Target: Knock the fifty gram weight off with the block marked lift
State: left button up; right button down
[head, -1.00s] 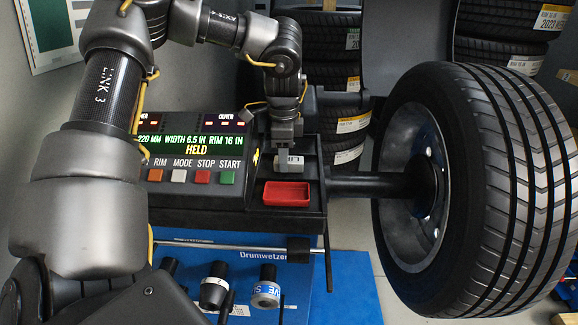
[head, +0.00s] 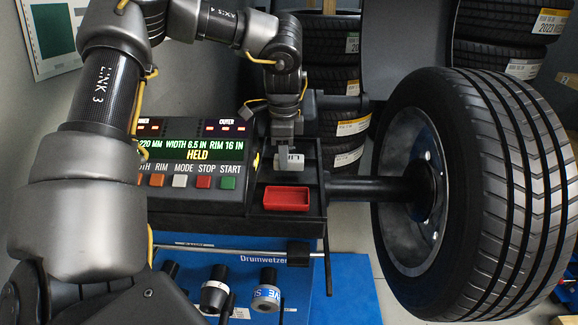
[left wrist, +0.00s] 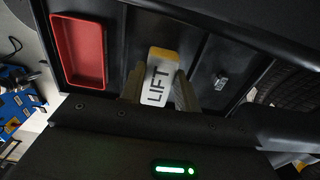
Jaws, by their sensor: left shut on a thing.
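The block marked LIFT (left wrist: 160,78) is white with a yellow end and black letters. It also shows in the head view (head: 291,160), over the black tray behind the red bin. My left gripper (head: 287,148) is shut on it, with a finger on each side in the left wrist view (left wrist: 160,88). A small grey metal piece (left wrist: 222,82) lies in the tray compartment to the right of the block, apart from it. It may be the fifty gram weight; no marking is readable. It cannot be made out in the head view. My right gripper is not in view.
A red bin (head: 287,198) sits at the tray's front. Left of it is a panel (head: 195,178) with buttons, its display reading HELD. A large tyre (head: 480,190) on a shaft stands close on the right. Thin dividers (left wrist: 203,65) separate the tray compartments.

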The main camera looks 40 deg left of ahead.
pick_arm(q)
jog(key=shift+r+p, duration=0.95)
jog(key=shift+r, duration=1.15)
jog(key=shift+f, duration=0.1)
jog(key=shift+f+b, duration=1.55)
jog(key=shift+f, duration=1.4)
